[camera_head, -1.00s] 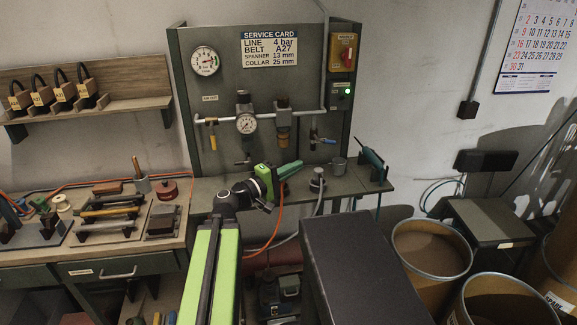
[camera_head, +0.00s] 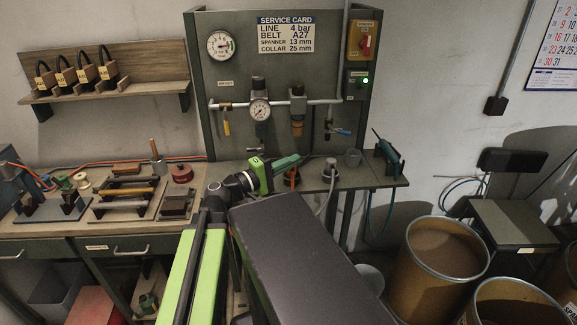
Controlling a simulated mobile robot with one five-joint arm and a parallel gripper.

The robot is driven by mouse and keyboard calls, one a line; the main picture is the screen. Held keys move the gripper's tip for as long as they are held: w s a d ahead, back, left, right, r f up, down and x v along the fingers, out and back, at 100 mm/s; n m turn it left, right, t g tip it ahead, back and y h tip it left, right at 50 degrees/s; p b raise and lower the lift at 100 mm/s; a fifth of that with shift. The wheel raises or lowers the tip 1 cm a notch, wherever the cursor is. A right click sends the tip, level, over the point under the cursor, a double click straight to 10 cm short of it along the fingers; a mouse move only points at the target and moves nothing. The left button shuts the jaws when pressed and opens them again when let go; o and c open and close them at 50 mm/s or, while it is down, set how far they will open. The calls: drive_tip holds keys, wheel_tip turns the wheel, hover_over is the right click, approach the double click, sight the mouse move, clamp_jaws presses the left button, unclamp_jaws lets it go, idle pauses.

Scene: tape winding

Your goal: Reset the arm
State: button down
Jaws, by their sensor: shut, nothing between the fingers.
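My arm, green and black, reaches up from the bottom of the view, with a dark wrist joint in front of the bench. My gripper (camera_head: 264,177) is at its end, just before the panel's foot. It is shut and empty; its fingertips are hard to make out. A green hand tool (camera_head: 287,161) shows directly behind it, above a dark round holder. I cannot tell whether the gripper touches the tool.
The wooden bench (camera_head: 60,238) bears trays and tools at left. The grey panel (camera_head: 205,90) carries gauges and a pipe. A teal tool (camera_head: 386,152) hangs at the ledge's right end. Open drums (camera_head: 437,273) and a small dark table (camera_head: 512,228) stand at right.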

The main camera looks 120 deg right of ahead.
drive_tip(key=shift+s+a, duration=0.1)
drive_tip(key=shift+s, duration=0.2)
